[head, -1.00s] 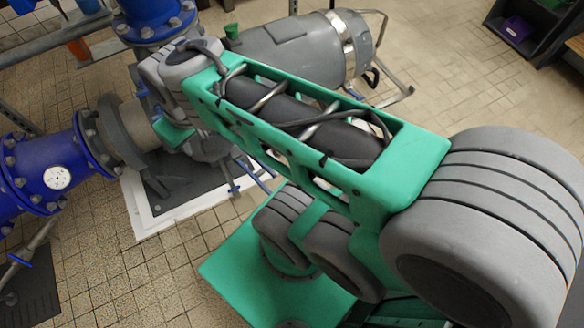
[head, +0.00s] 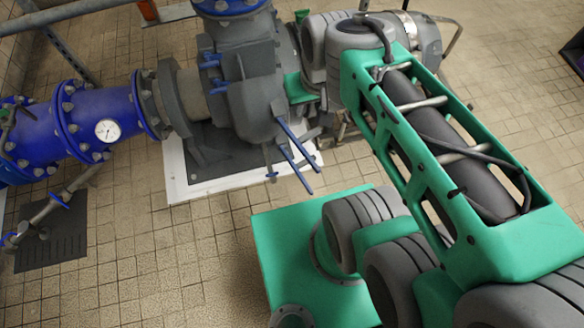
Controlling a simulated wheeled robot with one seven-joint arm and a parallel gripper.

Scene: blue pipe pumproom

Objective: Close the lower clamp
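The grey pump body (head: 252,105) stands left of my arm in the head view. Blue clamp handles show on it. Two short ones (head: 212,75) are on its upper left side. Long thin blue rods (head: 296,155) and a short blue-ended handle (head: 271,162) stick out low on its right side, above the floor. I cannot tell which of these is the lower clamp, or how far it is closed. My wrist is at the right side of the pump body and overlaps it in the picture. My gripper's fingers do not show.
A blue flanged pipe (head: 90,125) with a white gauge (head: 108,131) joins the pump at left. The pump stands on a white-edged base (head: 180,185). A thin pipe with a blue lever (head: 60,200) is at lower left. Tiled floor (head: 170,260) is clear in front.

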